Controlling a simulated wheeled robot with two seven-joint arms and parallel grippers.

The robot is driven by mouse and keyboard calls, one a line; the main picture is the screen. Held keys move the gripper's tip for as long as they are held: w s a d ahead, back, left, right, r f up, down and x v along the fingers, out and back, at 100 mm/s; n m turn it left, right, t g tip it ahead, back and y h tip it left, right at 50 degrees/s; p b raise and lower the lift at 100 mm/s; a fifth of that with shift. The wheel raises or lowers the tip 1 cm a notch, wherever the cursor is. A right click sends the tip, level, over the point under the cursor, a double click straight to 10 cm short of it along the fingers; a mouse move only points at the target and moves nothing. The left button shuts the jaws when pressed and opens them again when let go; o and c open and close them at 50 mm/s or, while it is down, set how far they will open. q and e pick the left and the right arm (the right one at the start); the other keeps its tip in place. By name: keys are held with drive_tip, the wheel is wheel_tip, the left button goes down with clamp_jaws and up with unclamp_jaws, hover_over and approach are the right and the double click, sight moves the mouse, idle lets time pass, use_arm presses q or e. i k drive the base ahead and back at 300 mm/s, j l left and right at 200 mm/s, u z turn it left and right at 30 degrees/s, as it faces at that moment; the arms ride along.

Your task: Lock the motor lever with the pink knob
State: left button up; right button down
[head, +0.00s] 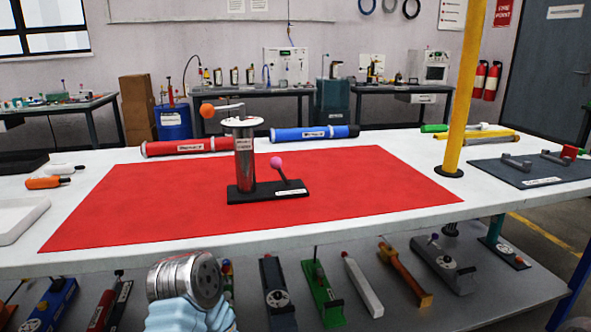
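A motor unit stands upright on the red mat, with a silver cylinder (244,165) on a black base (236,195). A short lever (283,176) with a pink knob (276,162) rises from the right part of the base. The lever leans up and to the left, with its knob apart from the cylinder. A crank arm with an orange knob (207,110) sits above the cylinder and points left. Neither gripper's fingers show in the head view, so nothing is seen touching the pink-knobbed lever.
The red mat (130,205) is clear around the base. Red (188,147) and blue (305,134) tubes lie behind. A yellow post (462,100) stands right, near a dark plate (510,173). A white tray (18,220) lies left. Several tools fill the lower shelf.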

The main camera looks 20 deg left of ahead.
sight(276, 164)
drive_tip(key=l+u, duration=0.2)
drive_tip(key=u, duration=0.3)
drive_tip(key=l+u, duration=0.25)
drive_tip(key=u, duration=0.2)
